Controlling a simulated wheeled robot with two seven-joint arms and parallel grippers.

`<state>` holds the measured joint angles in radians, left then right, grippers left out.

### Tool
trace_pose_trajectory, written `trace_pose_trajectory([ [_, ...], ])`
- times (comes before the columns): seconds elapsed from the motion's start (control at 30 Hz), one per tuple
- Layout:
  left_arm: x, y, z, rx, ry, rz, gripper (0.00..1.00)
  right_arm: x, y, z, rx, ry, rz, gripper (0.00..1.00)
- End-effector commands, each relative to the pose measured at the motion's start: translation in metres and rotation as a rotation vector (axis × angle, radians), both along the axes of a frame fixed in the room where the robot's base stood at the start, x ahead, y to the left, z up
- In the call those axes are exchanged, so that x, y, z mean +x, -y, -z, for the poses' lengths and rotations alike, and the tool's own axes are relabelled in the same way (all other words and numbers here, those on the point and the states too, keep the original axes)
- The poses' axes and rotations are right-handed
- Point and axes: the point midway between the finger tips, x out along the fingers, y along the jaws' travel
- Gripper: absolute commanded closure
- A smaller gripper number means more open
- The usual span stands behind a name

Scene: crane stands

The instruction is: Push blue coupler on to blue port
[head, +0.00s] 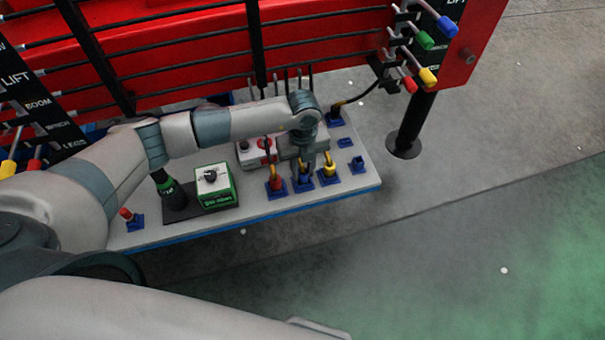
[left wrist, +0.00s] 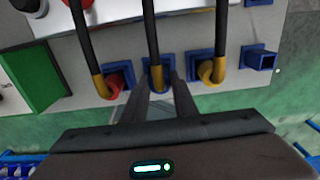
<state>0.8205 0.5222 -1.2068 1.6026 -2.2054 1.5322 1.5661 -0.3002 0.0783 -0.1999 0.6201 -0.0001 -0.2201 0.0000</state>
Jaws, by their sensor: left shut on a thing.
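The blue coupler (left wrist: 157,75) hangs on a black hose with a brass-coloured collar. It sits at a blue square port (left wrist: 146,68), the middle one of a row, between a red coupler (left wrist: 115,84) and a yellow coupler (left wrist: 208,72). My left gripper (left wrist: 157,84) has one finger on each side of the blue coupler and is shut on it. In the head view the left gripper (head: 303,164) points down onto this row, and the blue coupler (head: 304,182) shows just below it. I cannot tell how deep the coupler sits in the port.
The grey board (head: 255,211) carries a green box (head: 215,187), a dark bottle (head: 168,188) and an empty blue port (head: 357,164) at right. A red crane beam (head: 190,45) with coloured levers runs behind. A black stand leg (head: 412,125) stands right; floor at right is clear.

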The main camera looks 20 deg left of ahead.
Motion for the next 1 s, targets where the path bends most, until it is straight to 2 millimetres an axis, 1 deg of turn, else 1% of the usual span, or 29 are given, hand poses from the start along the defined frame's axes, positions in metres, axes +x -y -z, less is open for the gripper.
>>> trace_pose_trajectory([
  [0.4,0.001,0.0,-0.016,0.0,0.001,0.0,0.99,0.0,0.003,-0.011,-0.003,0.0,-0.001,0.69],
  [1.0,0.0,0.0,-0.041,0.0,0.001,0.0,0.99,0.0,0.003,-0.028,-0.003,0.001,-0.001,0.69],
])
